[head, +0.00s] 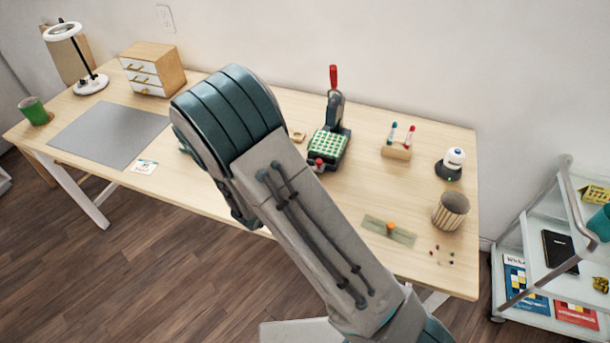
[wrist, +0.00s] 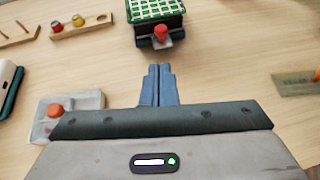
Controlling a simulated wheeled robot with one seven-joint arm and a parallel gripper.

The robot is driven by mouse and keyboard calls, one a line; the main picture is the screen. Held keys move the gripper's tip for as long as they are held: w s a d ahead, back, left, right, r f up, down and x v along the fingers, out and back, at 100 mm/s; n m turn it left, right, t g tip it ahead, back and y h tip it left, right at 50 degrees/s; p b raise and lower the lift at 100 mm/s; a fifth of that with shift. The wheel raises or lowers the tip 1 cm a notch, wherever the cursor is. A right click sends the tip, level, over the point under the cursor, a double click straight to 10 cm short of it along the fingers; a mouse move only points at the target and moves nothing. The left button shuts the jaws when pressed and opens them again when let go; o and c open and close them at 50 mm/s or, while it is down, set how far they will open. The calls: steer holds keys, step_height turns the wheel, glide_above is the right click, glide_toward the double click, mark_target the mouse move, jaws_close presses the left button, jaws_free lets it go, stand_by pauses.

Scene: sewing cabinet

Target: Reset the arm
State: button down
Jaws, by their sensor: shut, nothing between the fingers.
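My arm rises across the middle of the head view and bends over the table (head: 285,215); my gripper is hidden behind it there. In the wrist view my gripper (wrist: 158,70) shows two blue fingers pressed together, shut and empty, above the wooden tabletop. Just beyond the fingertips is a green-and-white checked device (wrist: 155,12) with a red knob in front. In the head view this device (head: 329,148) stands on the table with a red-handled lever upright behind it.
A grey mat (head: 110,136), small drawer cabinet (head: 152,70), lamp (head: 90,84) and green cup (head: 34,111) are on the left. A striped cup (head: 450,211), white-topped device (head: 451,163) and plate with an orange knob (head: 388,231) are on the right. A shelf cart (head: 540,275) stands beyond.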

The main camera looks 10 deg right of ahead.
steer(key=shift+v, duration=1.95)
steer(key=s+d+r+m+g, duration=0.4)
steer(key=s+d+r+m, duration=0.1)
steer(key=d+m, duration=0.25)
steer(key=s+d+r+m+g, duration=0.4)
steer(key=d+r+m, duration=0.1)
steer(key=d+m, duration=0.25)
steer(key=s+a+r+m+y, duration=0.1)
steer(key=s+r+m+y, duration=0.6)
steer(key=s+m, duration=0.4)
steer(key=r+m, duration=0.1)
steer(key=m, duration=0.2)
steer(key=shift+s+a+r+t, duration=0.3)
steer(key=shift+s, duration=0.1)
